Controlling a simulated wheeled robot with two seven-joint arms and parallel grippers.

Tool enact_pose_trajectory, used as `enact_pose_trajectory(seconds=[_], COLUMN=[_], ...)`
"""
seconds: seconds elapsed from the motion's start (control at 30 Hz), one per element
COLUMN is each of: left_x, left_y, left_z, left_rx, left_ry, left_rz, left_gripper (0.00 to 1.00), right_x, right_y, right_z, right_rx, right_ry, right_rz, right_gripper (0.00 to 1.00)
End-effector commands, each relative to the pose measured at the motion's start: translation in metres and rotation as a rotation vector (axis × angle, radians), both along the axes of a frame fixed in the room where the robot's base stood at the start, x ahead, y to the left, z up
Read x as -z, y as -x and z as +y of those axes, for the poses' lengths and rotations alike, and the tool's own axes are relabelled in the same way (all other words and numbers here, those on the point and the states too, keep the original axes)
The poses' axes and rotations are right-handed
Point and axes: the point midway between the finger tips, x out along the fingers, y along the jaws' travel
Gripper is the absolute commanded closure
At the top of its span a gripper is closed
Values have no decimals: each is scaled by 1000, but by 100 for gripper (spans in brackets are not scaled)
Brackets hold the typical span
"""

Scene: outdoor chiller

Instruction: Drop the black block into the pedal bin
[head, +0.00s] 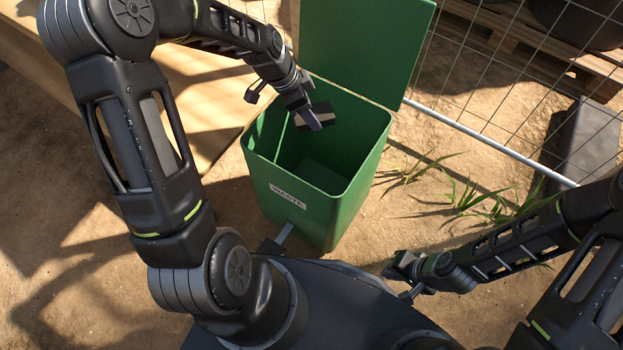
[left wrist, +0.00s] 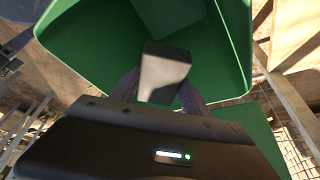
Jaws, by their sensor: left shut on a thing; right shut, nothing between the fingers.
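The green pedal bin (head: 350,207) stands in front of me with its lid (head: 365,45) raised and a label on its front. My left gripper (head: 312,121) is over the open mouth of the bin, near the back rim. It is shut on the black block (head: 324,112). In the left wrist view the block (left wrist: 163,75) is between the fingers, with the bin's green inner wall (left wrist: 215,40) behind it. My right gripper (head: 398,275) is low at the right, away from the bin, shut and empty; its fingertips are small in the picture.
A wire mesh fence (head: 500,100) with a pale bottom rail runs behind the bin at the right. A wooden board or bench (head: 205,95) is at the left. Grass tufts (head: 470,195) and a dark grey block (head: 585,140) are at the right. Sandy ground surrounds the bin.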

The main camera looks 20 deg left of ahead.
Motion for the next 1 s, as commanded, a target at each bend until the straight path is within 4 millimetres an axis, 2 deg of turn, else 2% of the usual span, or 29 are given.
enact_pose_trajectory(seconds=[0.03,0.2,0.57,0.6,0.87,1.0], left_x=[10,21,23,23,23,23], left_y=[0,-1,-1,-1,0,0], left_z=[0,0,0,0,0,0], left_rx=[0,-1,-1,-1,0,0], left_ry=[0,0,0,0,0,0], left_rz=[0,-2,-2,-2,-1,-1], left_gripper=[95,95,95,43,21,20], right_x=[8,15,15,15,15,15], right_y=[-1,-2,-2,-2,-2,-2], right_z=[-1,-2,-2,-2,-2,-2], right_rx=[2,4,6,6,6,5], right_ry=[1,2,2,2,2,3], right_rz=[-1,-2,-3,-3,-3,-3], right_gripper=[100,100,100,100,100,100])
